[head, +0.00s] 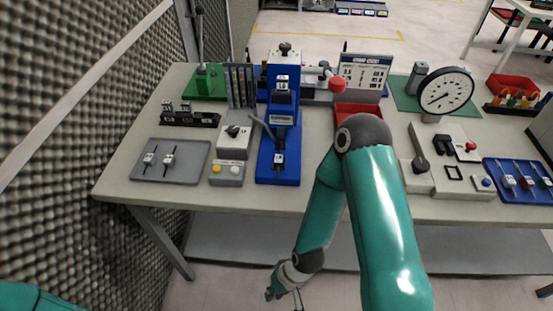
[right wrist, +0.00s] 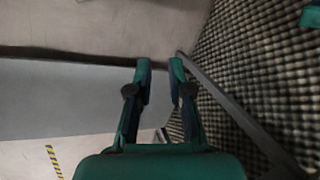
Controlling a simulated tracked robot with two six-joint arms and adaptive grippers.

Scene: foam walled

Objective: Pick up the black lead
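I cannot make out a black lead for certain in either view. Small lead-like pieces with thin pins lie in the blue tray (head: 498,167) at the bench's right end, and two more lie in the grey tray (head: 195,151) at the left; their colours are too small to be sure of. My right gripper (head: 284,290) hangs low in front of the bench's front edge, apart from all objects. In the right wrist view its two fingers (right wrist: 160,80) stand apart with nothing between them. My left gripper is out of view; only a teal part of my left arm shows at bottom left.
The bench (head: 318,200) carries a blue press (head: 279,165), a white button box (head: 226,173), a red bin (head: 357,110), a dial gauge (head: 445,92) and switch boxes (head: 433,157). A dark textured foam wall (head: 70,150) stands close on the left.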

